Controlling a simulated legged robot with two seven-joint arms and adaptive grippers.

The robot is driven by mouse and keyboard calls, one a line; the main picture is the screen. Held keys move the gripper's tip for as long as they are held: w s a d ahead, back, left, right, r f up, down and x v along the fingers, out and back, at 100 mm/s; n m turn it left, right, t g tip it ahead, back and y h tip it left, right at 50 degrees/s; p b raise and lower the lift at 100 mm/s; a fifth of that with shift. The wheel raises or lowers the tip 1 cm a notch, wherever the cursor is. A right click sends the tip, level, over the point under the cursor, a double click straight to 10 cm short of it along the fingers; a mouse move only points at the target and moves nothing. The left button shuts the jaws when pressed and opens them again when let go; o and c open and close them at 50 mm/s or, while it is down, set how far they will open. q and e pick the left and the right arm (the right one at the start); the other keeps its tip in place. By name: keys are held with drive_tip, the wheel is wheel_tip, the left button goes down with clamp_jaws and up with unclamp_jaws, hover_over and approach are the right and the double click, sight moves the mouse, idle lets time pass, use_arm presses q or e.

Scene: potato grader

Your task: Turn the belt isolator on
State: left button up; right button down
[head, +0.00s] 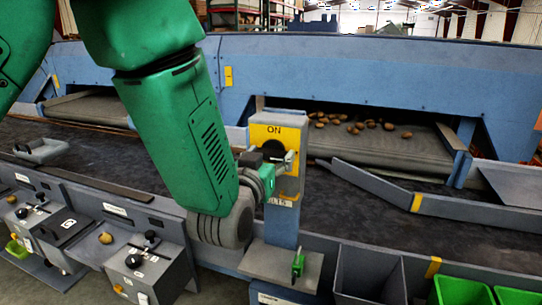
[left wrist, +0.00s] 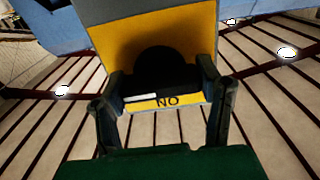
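The belt isolator is a yellow plate (head: 262,133) marked ON at its top, on a blue-grey post at the belt's near edge. A lower label is partly covered. My left gripper (head: 287,161) is in front of the plate at knob height. In the left wrist view its fingers (left wrist: 163,85) stand apart, one on each side of the knob. I cannot tell whether they touch it. My right gripper is not in view.
The dark belt (head: 350,195) runs behind the post, with potatoes (head: 350,123) on the grader beyond. Grey control boxes (head: 145,270) stand at front left. A dark bin (head: 370,275) and green crates (head: 462,291) stand at front right. A grey deflector bar (head: 375,185) crosses the belt.

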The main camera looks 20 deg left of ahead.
use_arm(q)
drive_tip(key=shift+n, duration=0.4)
drive_tip(key=n+b, duration=0.3)
drive_tip(key=shift+f+n, duration=0.15)
drive_tip(key=shift+n, duration=0.25)
drive_tip(key=n+b, duration=0.2)
drive_tip(key=n, duration=0.2)
drive_tip(key=shift+n+b, duration=0.3)
drive_tip(key=shift+b, duration=0.1)
drive_tip(key=n+b, duration=0.3)
drive_tip(key=n, duration=0.1)
drive_tip(key=shift+n+b, duration=1.5)
drive_tip(key=shift+n, duration=0.7)
drive_tip(key=shift+d, duration=0.1)
drive_tip(key=shift+f, duration=0.1)
drive_tip(key=o, duration=1.2)
drive_tip(key=shift+c, duration=0.2)
